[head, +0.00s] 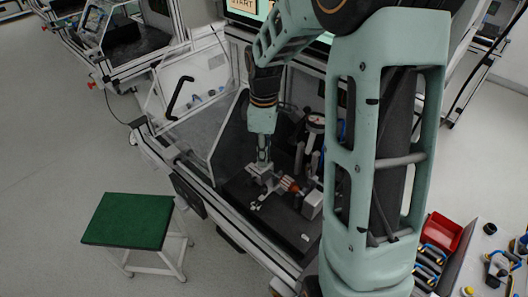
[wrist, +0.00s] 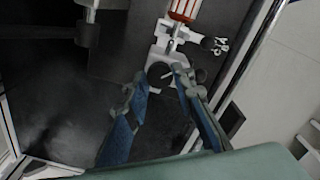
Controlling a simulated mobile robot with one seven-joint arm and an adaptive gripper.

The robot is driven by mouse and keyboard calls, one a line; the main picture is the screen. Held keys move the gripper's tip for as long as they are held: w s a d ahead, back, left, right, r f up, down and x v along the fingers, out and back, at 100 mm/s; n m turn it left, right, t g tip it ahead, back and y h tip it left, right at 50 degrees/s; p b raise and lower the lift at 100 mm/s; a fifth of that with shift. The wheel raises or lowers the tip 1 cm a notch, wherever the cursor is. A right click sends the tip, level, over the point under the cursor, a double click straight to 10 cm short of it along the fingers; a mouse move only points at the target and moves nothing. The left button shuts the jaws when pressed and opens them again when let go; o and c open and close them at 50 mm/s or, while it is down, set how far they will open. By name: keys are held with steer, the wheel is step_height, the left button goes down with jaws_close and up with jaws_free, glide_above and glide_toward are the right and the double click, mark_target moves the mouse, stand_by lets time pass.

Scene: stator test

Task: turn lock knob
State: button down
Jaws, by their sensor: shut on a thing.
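The lock knob (wrist: 158,70) is a dark round knob with a thin pale bar on a light grey fixture. In the wrist view, the two fingertips of my gripper (wrist: 161,78) are on either side of it, shut on the knob. In the head view, my gripper (head: 263,160) points down onto the light grey fixture (head: 257,172) on the dark bench plate, and the knob itself is hidden there. A part with copper-orange windings (head: 288,184) sits beside the fixture; it also shows at the top of the wrist view (wrist: 184,9).
The fixture stands inside a framed test station with a clear side panel (head: 190,120). A dial gauge (head: 316,122) and upright posts stand behind it. A green stool (head: 128,219) is at the front left. A red bin (head: 441,234) is at the right.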

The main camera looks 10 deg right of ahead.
steer(key=c, duration=1.6)
jaws_free()
steer(key=shift+r, duration=0.15)
step_height(320, 180, up, 12)
steer(key=shift+f, duration=0.1)
